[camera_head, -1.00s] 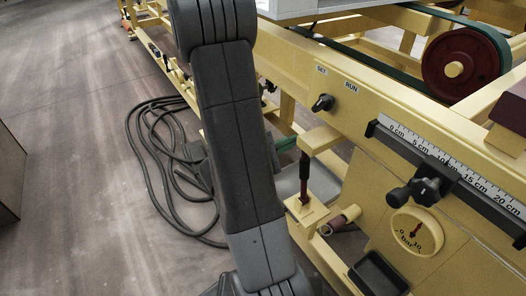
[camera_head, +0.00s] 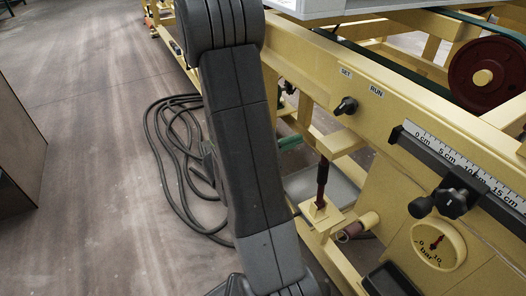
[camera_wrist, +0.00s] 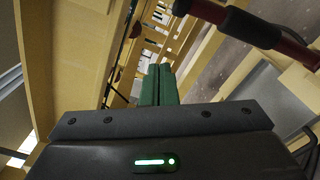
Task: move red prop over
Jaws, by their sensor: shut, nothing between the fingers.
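The red prop (camera_head: 322,180) is a dark red rod. In the head view it stands about upright between a yellow block above and a square yellow pad (camera_head: 322,216) below. In the wrist view the red prop (camera_wrist: 207,12) crosses the top right, with a dark sleeve around its middle. My gripper's green fingertips (camera_head: 291,142) show in the head view to the left of the prop, apart from it in the picture. In the wrist view my gripper (camera_wrist: 158,84) has its green fingers together, with nothing between them. My arm hides part of the gripper in the head view.
The yellow machine frame (camera_head: 300,62) fills the right side, with a black SET/RUN knob (camera_head: 346,106), a sliding scale (camera_head: 460,165) and a bar gauge (camera_head: 438,245). Black cables (camera_head: 165,165) lie coiled on the floor. The floor at left is mostly clear.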

